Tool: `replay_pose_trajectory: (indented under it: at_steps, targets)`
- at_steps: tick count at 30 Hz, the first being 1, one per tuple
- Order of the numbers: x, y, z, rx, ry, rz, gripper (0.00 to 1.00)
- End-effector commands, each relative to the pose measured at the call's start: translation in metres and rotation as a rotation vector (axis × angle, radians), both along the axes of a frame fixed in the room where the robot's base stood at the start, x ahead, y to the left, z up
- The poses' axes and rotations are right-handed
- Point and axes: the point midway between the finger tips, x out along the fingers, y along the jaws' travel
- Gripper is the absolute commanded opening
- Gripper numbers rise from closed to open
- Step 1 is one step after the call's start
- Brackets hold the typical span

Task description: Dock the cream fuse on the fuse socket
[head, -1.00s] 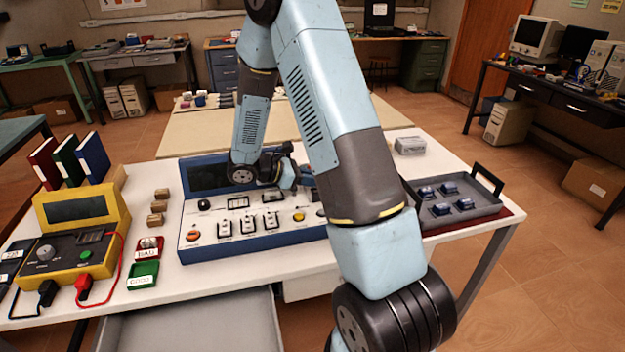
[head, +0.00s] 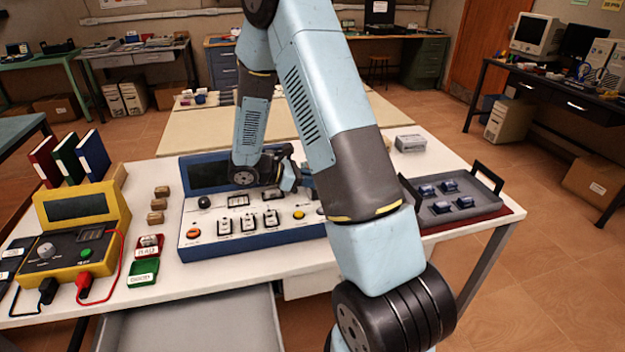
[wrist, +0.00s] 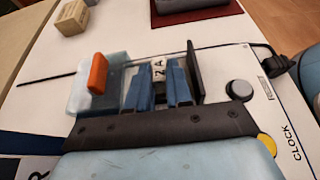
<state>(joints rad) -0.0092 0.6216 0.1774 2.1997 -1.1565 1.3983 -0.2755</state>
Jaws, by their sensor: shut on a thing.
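My gripper (wrist: 163,85) has two blue fingers close together in the wrist view. Between them a small pale piece marked "7 A" (wrist: 159,72) shows, apparently the cream fuse; its lower end is hidden. In the head view my gripper (head: 291,180) is over the right part of the white and blue console (head: 270,240), largely hidden by my arm. I cannot make out the fuse socket, nor whether the fuse touches it. A dark upright plate (wrist: 193,70) stands just right of the fingers in the wrist view.
A round knob (wrist: 239,92) and a yellow button (wrist: 266,145) sit right of the fingers. A grey tray (head: 432,222) with several blue parts stands at the table's right. A yellow meter (head: 88,258), small red tray (head: 149,243) and green tray (head: 143,273) are on the left.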

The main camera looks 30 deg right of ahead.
Motion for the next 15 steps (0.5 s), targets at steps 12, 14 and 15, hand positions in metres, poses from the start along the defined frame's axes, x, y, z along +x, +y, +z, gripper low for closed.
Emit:
replay_pose_trajectory:
  at_steps: [12, 14, 15]
  targets:
    - [0.0, -0.0001, -0.0037, 0.0, 0.0, 0.0, 0.31]
    - [0.0, -0.0001, -0.0037, 0.0, 0.0, 0.0, 0.31]
    - [0.0, -0.0001, -0.0037, 0.0, 0.0, 0.0, 0.31]
